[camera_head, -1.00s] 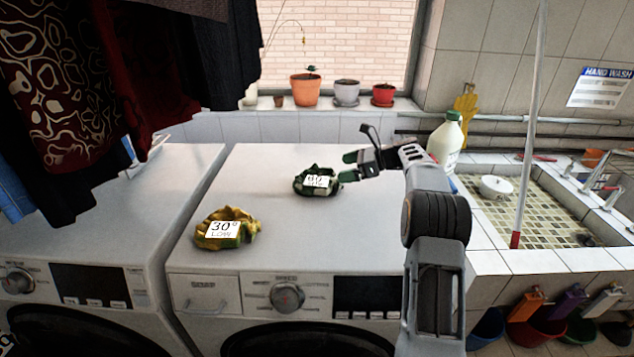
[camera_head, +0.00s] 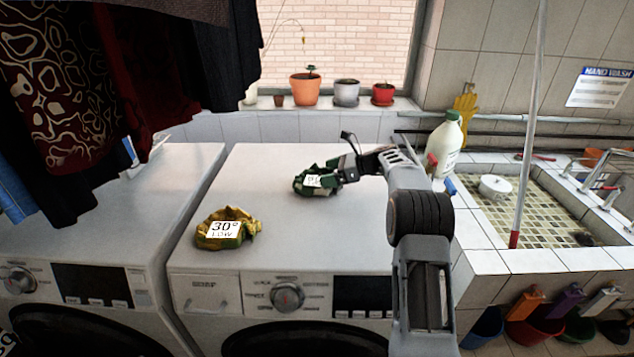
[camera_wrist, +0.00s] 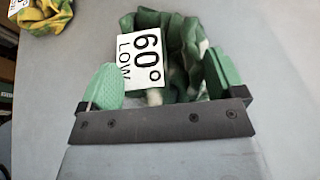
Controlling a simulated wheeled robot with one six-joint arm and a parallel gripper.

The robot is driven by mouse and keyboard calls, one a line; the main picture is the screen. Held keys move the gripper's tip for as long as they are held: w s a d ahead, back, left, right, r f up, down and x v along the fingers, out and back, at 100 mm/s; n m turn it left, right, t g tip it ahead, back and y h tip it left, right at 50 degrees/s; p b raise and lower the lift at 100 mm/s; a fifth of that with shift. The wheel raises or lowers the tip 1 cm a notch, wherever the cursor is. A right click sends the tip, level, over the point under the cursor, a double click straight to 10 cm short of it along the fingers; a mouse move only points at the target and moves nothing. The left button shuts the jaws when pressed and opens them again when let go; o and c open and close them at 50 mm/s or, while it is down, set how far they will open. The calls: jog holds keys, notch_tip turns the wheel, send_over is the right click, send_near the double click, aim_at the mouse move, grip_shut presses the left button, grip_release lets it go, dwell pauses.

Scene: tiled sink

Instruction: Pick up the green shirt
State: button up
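The green shirt (camera_head: 305,186) is a crumpled dark green and pale bundle on top of the right washing machine, with a white label on it. In the wrist view the green shirt (camera_wrist: 183,45) lies between and just beyond the fingers, and its label (camera_wrist: 140,58) reads 60° LOW. My gripper (camera_head: 335,174) is at the shirt's right side. In the wrist view my gripper (camera_wrist: 163,82) is open, with its two green pads apart on either side of the shirt's near edge. The pads do not look closed on the cloth.
A yellow shirt (camera_head: 228,230) with a 30° LOW label lies nearer the front left of the same machine top (camera_head: 290,235). A white bottle (camera_head: 445,148) stands right of my arm, beside the tiled sink (camera_head: 535,205). Dark clothes (camera_head: 150,60) hang at upper left.

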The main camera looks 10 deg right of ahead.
jog(key=c, duration=1.3)
jog(key=shift+r, duration=0.15)
